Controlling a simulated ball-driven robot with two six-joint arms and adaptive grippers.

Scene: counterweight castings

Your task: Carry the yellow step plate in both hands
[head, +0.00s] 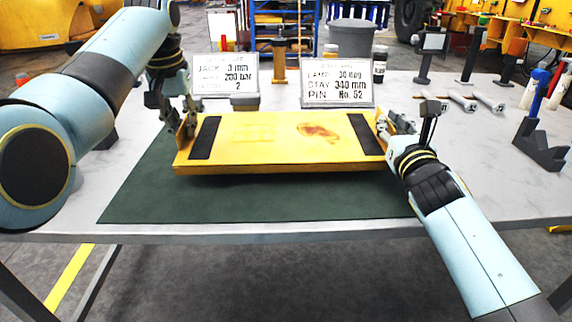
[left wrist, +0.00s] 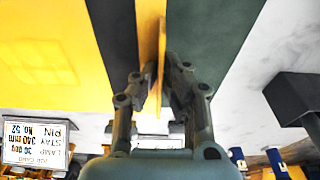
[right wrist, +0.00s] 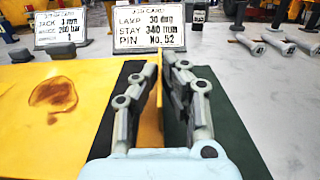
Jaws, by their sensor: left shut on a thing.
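The yellow step plate (head: 270,138) lies level over the dark green mat (head: 150,200), with a black strip near each end and a brown stain on top. I cannot tell if it touches the mat. My left gripper (head: 178,118) is shut on the plate's upright left end flange; the left wrist view shows this flange (left wrist: 161,60) between the fingers. My right gripper (head: 384,124) is at the right end; in the right wrist view its fingers close on both sides of the right flange (right wrist: 152,120).
Two sign cards (head: 225,76) (head: 338,82) stand behind the plate on the grey table (head: 480,195). A grey bin (head: 352,40) is farther back. A dark holder (head: 540,145) and several tools are on the right. The table's front edge runs close below the mat.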

